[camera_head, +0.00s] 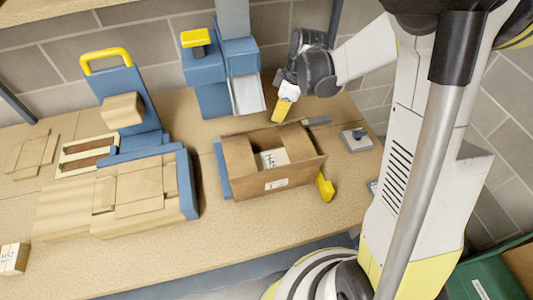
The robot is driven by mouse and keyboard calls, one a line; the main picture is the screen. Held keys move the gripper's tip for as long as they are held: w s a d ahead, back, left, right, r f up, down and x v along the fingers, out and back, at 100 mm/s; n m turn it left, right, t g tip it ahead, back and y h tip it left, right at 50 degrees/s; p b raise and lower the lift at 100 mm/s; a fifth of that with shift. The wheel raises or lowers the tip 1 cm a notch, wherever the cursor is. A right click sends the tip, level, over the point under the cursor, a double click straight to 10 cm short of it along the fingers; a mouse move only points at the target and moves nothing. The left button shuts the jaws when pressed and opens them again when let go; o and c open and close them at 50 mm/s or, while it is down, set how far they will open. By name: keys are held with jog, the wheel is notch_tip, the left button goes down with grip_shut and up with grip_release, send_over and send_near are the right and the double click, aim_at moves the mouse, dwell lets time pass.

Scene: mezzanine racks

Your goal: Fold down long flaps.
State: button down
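An open brown cardboard box (308,172) stands on the workbench in the middle of the head view. Its two short flaps, the left flap (238,155) and the right flap (297,141), lie folded inward over the opening. Between them a white labelled item (271,159) shows inside. The front side carries a white label. I cannot clearly tell how the long flaps stand. My gripper (282,110), with yellow fingertips, hangs just behind the box's far edge, apparently apart from it. Its fingers are too small to tell whether they are open or shut.
A blue stop (222,170) is at the box's left and a yellow piece (326,187) at its right front corner. A blue machine (205,80) stands behind. Flat cartons (125,195) fill the left. The bench (250,222) in front is clear.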

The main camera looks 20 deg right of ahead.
jog(key=a+p+v, duration=0.1)
jog(key=p+v, duration=0.3)
jog(key=v, duration=0.2)
jog(key=shift+w+r, duration=0.3)
jog(key=shift+r, duration=0.25)
jog(key=shift+a, duration=0.1)
jog(key=f+n, duration=0.2)
jog(key=d+f+n+g+h, duration=0.1)
jog(key=f+n, duration=0.1)
jog(key=f+n+h, duration=0.1)
jog(key=f+n, duration=0.1)
jog(key=shift+w+d+f, duration=0.1)
jog(key=shift+w+d, duration=0.05)
jog(key=shift+d, duration=0.2)
jog(key=shift+f, duration=0.1)
dwell(1.4)
jog(key=shift+f+b, duration=0.5)
jog(key=shift+f, duration=0.15)
